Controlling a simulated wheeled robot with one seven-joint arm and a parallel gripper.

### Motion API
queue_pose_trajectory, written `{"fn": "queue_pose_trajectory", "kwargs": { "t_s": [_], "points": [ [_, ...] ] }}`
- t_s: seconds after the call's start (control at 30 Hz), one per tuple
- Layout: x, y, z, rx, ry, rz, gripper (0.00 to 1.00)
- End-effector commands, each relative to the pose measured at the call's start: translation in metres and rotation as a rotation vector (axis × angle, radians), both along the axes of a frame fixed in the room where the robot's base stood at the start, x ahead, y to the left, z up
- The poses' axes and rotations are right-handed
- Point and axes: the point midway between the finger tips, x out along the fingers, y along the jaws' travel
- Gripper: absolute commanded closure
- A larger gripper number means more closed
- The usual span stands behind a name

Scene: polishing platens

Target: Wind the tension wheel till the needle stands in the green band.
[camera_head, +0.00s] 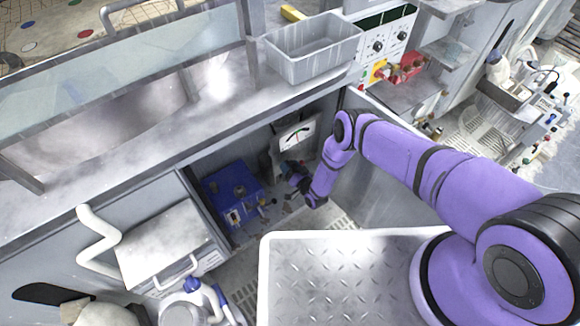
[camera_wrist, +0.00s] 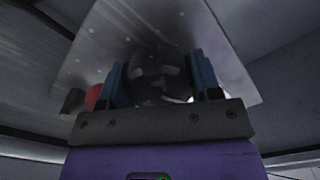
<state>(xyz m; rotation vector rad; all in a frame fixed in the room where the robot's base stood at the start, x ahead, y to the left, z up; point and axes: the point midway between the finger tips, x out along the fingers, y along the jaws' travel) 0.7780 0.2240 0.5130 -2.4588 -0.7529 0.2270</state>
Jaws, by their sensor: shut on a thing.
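A gauge with a pale face (camera_head: 295,134) sits inside the open cabinet under the bench. A small green patch shows on its face, but the needle is too small to read against it. My gripper (camera_head: 287,167) is below the gauge in the head view, and its contact is hidden there. In the wrist view my gripper (camera_wrist: 160,82) has its two blue fingers on either side of the dark tension wheel (camera_wrist: 153,64), shut on it. The wheel stands in front of a grey metal plate (camera_wrist: 85,57). The wheel is dark and partly hidden by the gripper.
A blue unit (camera_head: 233,193) stands left of the gauge in the cabinet. A cabinet door (camera_head: 385,185) stands open on the right, close by my arm. A grey bin (camera_head: 313,50) sits on the bench above. A red round part (camera_wrist: 93,97) is beside the left finger.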

Motion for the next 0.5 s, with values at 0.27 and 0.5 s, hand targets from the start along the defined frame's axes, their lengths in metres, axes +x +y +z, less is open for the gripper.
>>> {"fn": "queue_pose_trajectory", "kwargs": {
  "t_s": [0.27,0.5],
  "points": [
    [0.0000,-0.0002,0.0000,-0.001,-0.001,0.000,0.66],
    [0.0000,-0.0002,-0.0001,-0.001,-0.001,0.000,0.32]
  ]
}}
